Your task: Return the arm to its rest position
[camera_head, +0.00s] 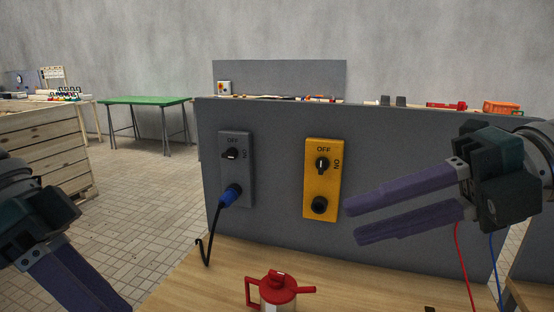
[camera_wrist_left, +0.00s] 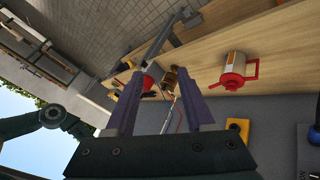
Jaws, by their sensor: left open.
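My right gripper (camera_head: 353,222) is raised at the right of the head view, in front of the grey panel (camera_head: 270,215). Its two purple fingers point left with a gap between them, and nothing shows between them. My left gripper (camera_head: 85,285) is low at the left edge of the head view, partly cut off. In the left wrist view my left gripper (camera_wrist_left: 160,75) has its purple fingers spread wide. A red object and a brown one show beyond and between the fingertips, apparently not gripped.
A red-and-white pot (camera_head: 278,292) stands on the wooden table (camera_head: 205,290). The panel carries a grey switch box (camera_head: 236,170) with a blue plug (camera_head: 230,194) and black cable, and a yellow switch box (camera_head: 322,180). A wooden crate (camera_head: 45,150) and green table (camera_head: 145,100) stand left.

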